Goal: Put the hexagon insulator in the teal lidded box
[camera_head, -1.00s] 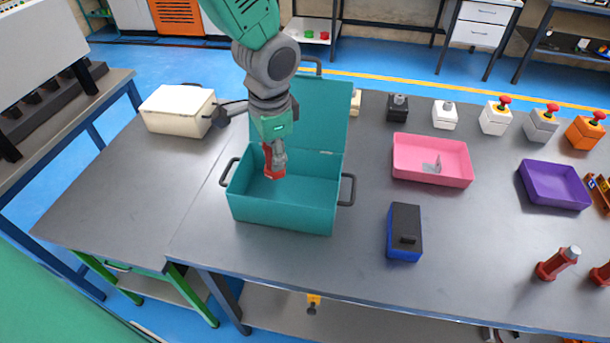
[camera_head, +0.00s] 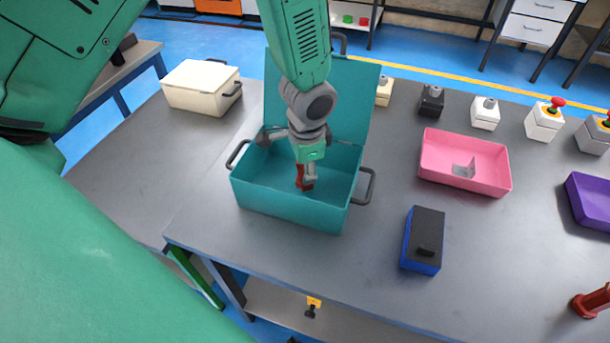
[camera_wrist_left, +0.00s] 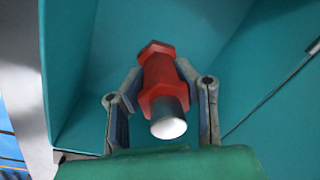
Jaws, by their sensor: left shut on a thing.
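The teal lidded box (camera_head: 290,214) stands on the grey table with its lid (camera_head: 350,100) open at the back. My left gripper (camera_head: 306,180) reaches down into the box's opening from above. It is shut on the red hexagon insulator (camera_head: 301,176). In the left wrist view the insulator (camera_wrist_left: 160,75) has hexagonal flanges and a pale metal end, and sits between the two fingers (camera_wrist_left: 160,100). Teal box walls surround it there. I cannot tell whether it touches the box floor. My right gripper is not in view.
A pink tray (camera_head: 490,183) and a blue box with a black top (camera_head: 424,238) stand to the right. A cream box (camera_head: 200,88) is at the left, a purple tray (camera_head: 590,208) at the right edge. A red insulator (camera_head: 592,301) stands at the lower right.

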